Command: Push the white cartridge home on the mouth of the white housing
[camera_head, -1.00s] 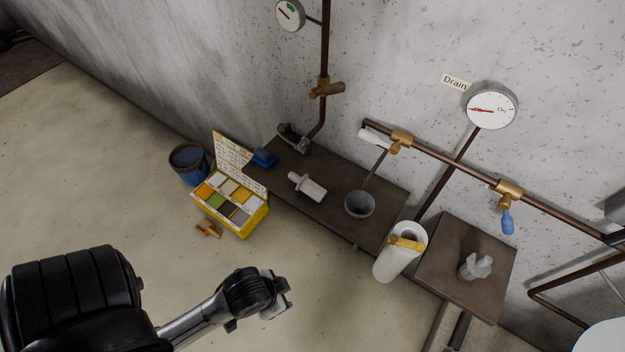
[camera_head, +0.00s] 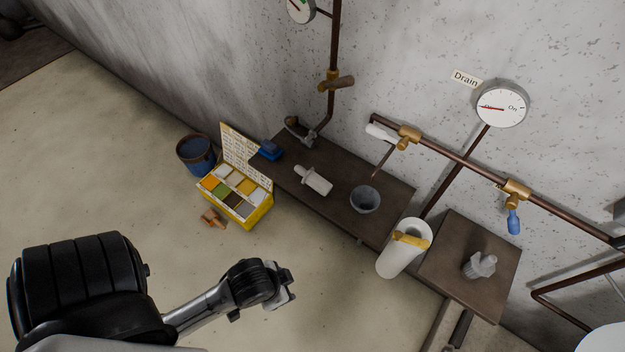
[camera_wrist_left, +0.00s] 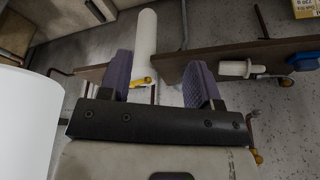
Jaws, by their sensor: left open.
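The white cartridge (camera_head: 314,181), a stubby cylinder with a narrow neck, lies on the dark brown shelf (camera_head: 335,210). It also shows on the right of the left wrist view (camera_wrist_left: 237,68). The white housing (camera_head: 394,261) is a tall cylinder with an open top and a yellow piece across its rim, at the shelf's right end. In the left wrist view the housing (camera_wrist_left: 145,40) appears beyond the finger gap. My left gripper (camera_head: 284,289) is in front of the shelf, apart from both. Its purple fingers (camera_wrist_left: 162,62) are apart and empty. My right gripper is out of view.
A grey bowl (camera_head: 365,200) sits between cartridge and housing. A ribbed pale piece (camera_head: 479,264) is on the right shelf. A yellow case (camera_head: 248,222) and blue bucket (camera_head: 196,157) stand on the floor. Pipes with a blue-handled valve (camera_head: 513,222) run along the wall. A large white surface (camera_wrist_left: 25,125) is close at left.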

